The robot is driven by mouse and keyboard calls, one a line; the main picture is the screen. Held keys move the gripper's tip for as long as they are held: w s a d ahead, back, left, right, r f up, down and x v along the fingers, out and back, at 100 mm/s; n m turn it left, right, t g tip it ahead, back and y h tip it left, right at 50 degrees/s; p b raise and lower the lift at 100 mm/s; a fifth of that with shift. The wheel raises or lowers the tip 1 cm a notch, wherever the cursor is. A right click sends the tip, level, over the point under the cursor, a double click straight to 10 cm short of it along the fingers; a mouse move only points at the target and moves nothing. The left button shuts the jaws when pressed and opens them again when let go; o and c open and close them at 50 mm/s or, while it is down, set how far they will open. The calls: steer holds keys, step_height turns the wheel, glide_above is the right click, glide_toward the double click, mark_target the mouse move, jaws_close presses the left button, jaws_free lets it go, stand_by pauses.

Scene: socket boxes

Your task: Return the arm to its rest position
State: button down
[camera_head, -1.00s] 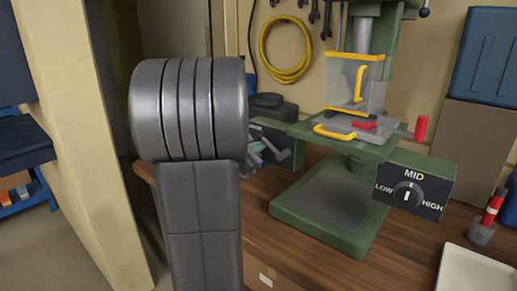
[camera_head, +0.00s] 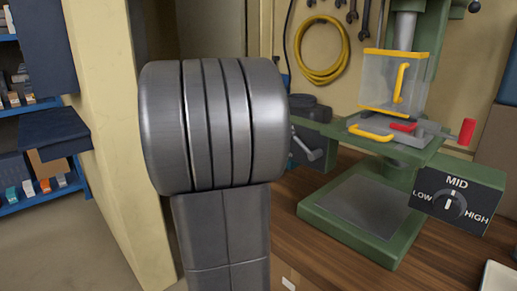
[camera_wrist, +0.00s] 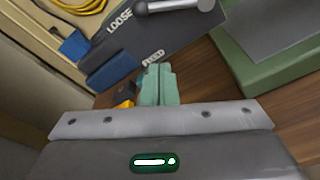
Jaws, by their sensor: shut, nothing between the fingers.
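My arm (camera_head: 215,125), a thick grey jointed link, fills the left middle of the head view and stands in front of the bench edge. My gripper shows in the wrist view, where its pale green fingers (camera_wrist: 157,84) are together with nothing between them. They point over the wooden bench, short of a dark grey vise-like block (camera_wrist: 150,38) marked LOOSE. In the head view my gripper is hidden behind the arm link.
A green drill press (camera_head: 385,170) with a yellow-edged clear guard (camera_head: 395,82) and a MID dial box (camera_head: 457,192) stands on the wooden bench (camera_head: 315,245). A cream post (camera_head: 115,130) and blue shelving (camera_head: 40,195) are at left. Floor shows between them.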

steer(key=shift+d, duration=0.1)
steer(key=x, duration=0.6)
steer(key=r+x, duration=0.1)
steer(key=x, duration=0.2)
steer(key=shift+w+d+p, duration=0.2)
steer(key=shift+d+p, duration=0.15)
steer(key=shift+d, duration=0.1)
steer(key=shift+s+d+r+p, duration=0.15)
steer(key=shift+s+r+p, duration=0.75)
steer(key=shift+r+p, duration=0.35)
steer(key=shift+f, duration=0.3)
